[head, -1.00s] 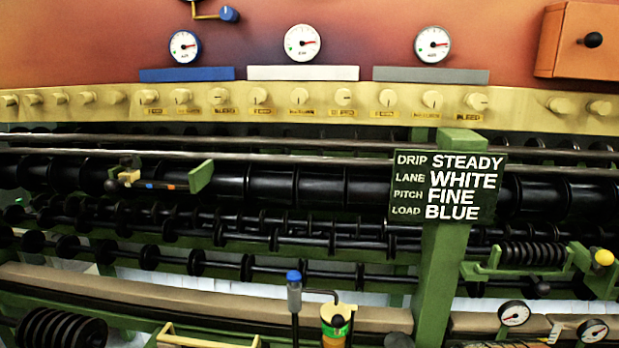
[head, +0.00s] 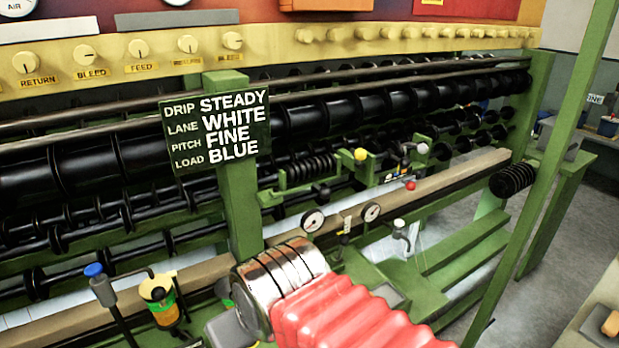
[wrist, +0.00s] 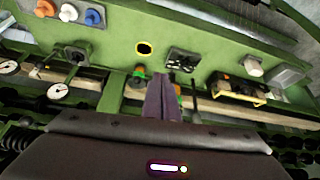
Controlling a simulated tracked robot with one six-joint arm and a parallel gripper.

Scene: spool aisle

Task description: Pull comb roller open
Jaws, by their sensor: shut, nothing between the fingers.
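A short black ridged roller (head: 310,170), which looks like the comb roller, sits in a green bracket in the head view, right of the sign post. A yellow ball knob (head: 360,154) stands at the bracket's right end. My gripper (wrist: 162,98) shows in the wrist view as dark fingers, shut together and empty. It points towards a green panel, and I see no contact with the roller. In the head view, my arm's red bellows and chrome rings fill the lower middle, and the fingertips cannot be made out.
A green post carries a sign (head: 216,131) reading STEADY, WHITE, FINE, BLUE. Gauges (head: 312,221) and a small tap (head: 400,232) stand on the front rail. A blue-topped lever (head: 94,271) and a yellow oiler (head: 158,296) are at left. A slanting green pole (head: 548,170) stands at right.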

